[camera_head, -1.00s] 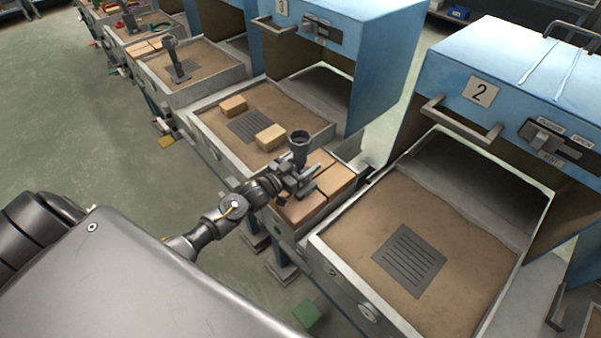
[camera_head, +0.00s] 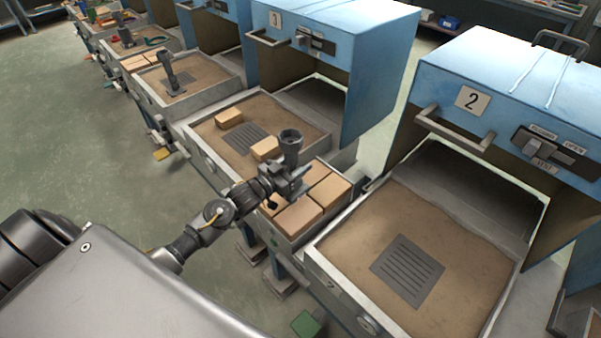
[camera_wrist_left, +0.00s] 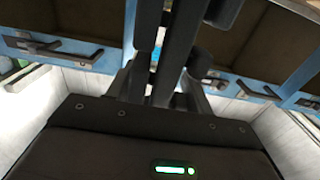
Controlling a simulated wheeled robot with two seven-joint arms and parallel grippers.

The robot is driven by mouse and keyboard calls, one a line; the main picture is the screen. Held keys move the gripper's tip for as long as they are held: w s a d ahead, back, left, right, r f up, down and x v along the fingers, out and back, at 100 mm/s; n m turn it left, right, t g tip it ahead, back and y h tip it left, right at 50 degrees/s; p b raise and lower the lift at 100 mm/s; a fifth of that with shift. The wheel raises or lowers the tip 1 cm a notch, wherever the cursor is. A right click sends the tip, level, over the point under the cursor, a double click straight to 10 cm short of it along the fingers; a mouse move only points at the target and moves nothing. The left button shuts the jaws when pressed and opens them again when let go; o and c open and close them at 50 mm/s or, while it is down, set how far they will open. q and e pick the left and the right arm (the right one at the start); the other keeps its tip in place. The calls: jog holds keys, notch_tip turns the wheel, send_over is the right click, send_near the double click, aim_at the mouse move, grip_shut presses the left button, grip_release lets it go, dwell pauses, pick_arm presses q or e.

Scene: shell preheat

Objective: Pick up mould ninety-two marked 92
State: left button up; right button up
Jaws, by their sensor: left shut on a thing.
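Mould ninety-two (camera_head: 290,145) is a dark grey piece with a round, cup-like top. In the head view it stands upright above the tan blocks between the ovens. My left gripper (camera_head: 284,182) is shut on its lower part and holds it up. In the left wrist view the gripper (camera_wrist_left: 163,75) shows as dark fingers with a dark upright piece between them. The marking 92 cannot be read in either view. My right gripper is not in view.
Tan blocks (camera_head: 296,217) fill the tray under the mould. Oven 2 (camera_head: 520,80) has a sand bed with a slotted grate (camera_head: 407,270). Oven 3 (camera_head: 335,50) has a bed with two blocks (camera_head: 229,116). Another dark mould (camera_head: 169,70) stands on a farther bed.

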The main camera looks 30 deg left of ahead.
pick_arm(q)
jog(key=a+r, duration=0.1)
jog(key=s+a+r, duration=0.2)
jog(key=r, duration=0.1)
jog(key=shift+b, duration=0.3)
jog(key=s+a+r+b, duration=0.1)
jog(key=s+a+r, duration=0.3)
jog(key=a, duration=0.3)
jog(key=shift+s+a+r+b, duration=0.3)
jog(key=shift+s+b, duration=0.1)
jog(key=shift+s, duration=0.2)
